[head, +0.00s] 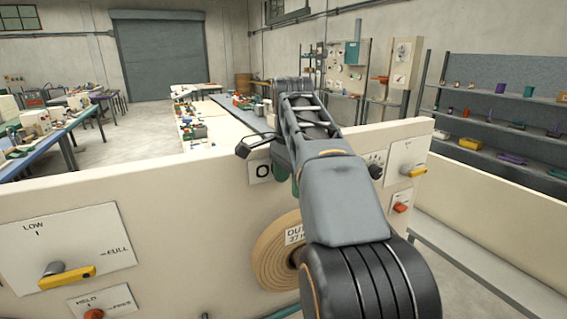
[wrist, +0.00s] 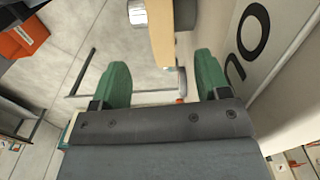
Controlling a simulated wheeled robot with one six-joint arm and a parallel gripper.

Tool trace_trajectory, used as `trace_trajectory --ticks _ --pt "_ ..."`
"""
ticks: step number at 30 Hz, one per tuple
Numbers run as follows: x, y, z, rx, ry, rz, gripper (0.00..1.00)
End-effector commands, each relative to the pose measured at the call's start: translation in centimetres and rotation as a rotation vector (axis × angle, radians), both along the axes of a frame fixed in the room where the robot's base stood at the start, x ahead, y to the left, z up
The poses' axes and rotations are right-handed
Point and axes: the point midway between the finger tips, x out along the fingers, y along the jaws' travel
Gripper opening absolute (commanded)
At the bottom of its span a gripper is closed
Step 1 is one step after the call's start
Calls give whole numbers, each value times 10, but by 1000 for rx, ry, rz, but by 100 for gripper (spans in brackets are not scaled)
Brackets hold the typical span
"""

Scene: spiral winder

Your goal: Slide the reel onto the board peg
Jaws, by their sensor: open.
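The reel (head: 270,255) is a wide tan coil with a white label, against the cream board (head: 190,225) in the head view. My arm hides its right side and centre. In the wrist view, a tan strip (wrist: 161,30), probably the reel edge-on, stands ahead of the fingers, with a pale cylinder (wrist: 137,12) at its left. I cannot tell whether that cylinder is a peg or hub. My gripper (wrist: 162,65) is open, its green fingers wide apart with nothing between the tips. In the head view it is mostly behind my arm, above the reel.
The board carries a yellow-handled switch (head: 68,278), a red knob (head: 93,314) and another yellow switch (head: 412,171) at right. Shelves (head: 500,125) stand at the right. Cluttered tables (head: 75,118) stand beyond the board. Open floor shows behind it.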

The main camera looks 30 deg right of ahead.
Motion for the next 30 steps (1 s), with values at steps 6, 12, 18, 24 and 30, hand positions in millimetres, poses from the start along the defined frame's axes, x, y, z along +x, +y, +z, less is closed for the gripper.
trace_trajectory --ticks 6,12,18,24,30 --pt "-2 -8 -5 5 12 -75 69" --pt "-4 -10 -41 6 12 -80 69" --pt "-4 -10 -77 5 12 -78 69" --pt "-3 -9 -105 5 10 -75 69" --pt "-3 -9 -121 4 10 -74 69"
